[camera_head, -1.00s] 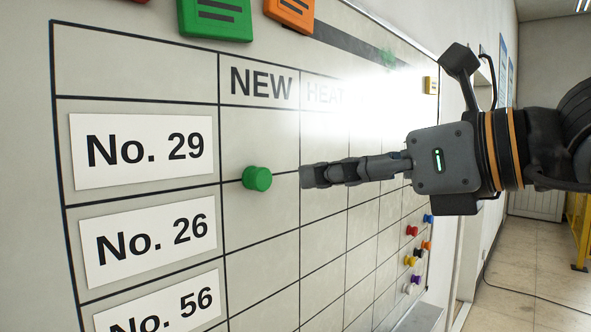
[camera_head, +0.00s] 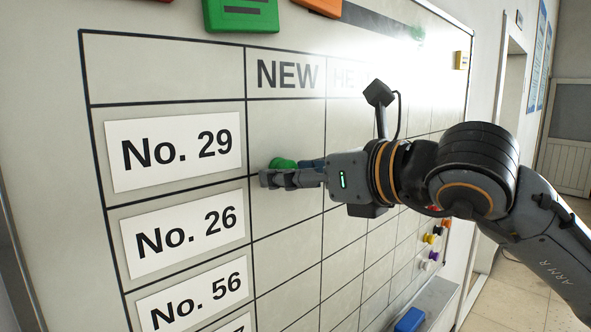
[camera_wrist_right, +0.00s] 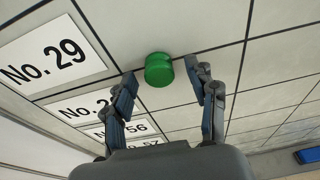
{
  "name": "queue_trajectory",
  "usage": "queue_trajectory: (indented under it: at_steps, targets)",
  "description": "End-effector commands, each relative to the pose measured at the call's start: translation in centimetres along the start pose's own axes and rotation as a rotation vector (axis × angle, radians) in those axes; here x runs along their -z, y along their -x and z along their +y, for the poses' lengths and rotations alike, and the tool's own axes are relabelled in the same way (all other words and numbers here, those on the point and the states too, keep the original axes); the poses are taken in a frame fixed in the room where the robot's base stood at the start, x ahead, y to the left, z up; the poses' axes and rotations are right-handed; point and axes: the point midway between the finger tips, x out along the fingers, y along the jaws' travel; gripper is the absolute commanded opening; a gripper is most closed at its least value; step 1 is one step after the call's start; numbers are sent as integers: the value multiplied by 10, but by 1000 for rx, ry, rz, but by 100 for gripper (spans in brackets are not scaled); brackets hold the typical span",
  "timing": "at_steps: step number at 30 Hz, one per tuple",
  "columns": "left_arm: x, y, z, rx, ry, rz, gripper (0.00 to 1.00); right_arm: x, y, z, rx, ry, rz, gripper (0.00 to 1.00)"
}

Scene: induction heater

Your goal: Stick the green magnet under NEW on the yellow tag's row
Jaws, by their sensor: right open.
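The green magnet (camera_head: 283,163) is a round knob on the whiteboard in the NEW column, near the line between the No. 29 and No. 26 rows. It also shows in the right wrist view (camera_wrist_right: 158,69). My right gripper (camera_head: 272,179) is at the magnet and partly covers it in the head view. In the wrist view the fingers of my right gripper (camera_wrist_right: 161,74) are open, with the magnet between their tips; a gap shows on each side. The NEW heading (camera_head: 287,74) is at the top of the column. No yellow tag is visible beside the number rows. My left gripper is not in view.
The whiteboard (camera_head: 167,73) has labels No. 29 (camera_head: 175,151), No. 26 (camera_head: 187,231) and No. 56 (camera_head: 192,301). A green tag (camera_head: 240,14), an orange tag (camera_head: 320,6) and a small yellow piece (camera_head: 461,60) are along the top. Several small magnets sit lower right.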

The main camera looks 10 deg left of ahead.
Motion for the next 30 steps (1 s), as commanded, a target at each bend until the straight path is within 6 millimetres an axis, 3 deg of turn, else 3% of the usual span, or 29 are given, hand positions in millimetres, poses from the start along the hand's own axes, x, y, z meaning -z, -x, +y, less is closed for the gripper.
queue_trajectory:
  at_steps: [1,9,17,30]
  targets:
    - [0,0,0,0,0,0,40,0,0,0,0,0,0,55]
    - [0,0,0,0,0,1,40,0,0,0,0,0,0,1]
    - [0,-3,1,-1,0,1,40,2,3,0,0,0,0,0]
    - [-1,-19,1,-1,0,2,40,6,25,0,1,1,0,0]
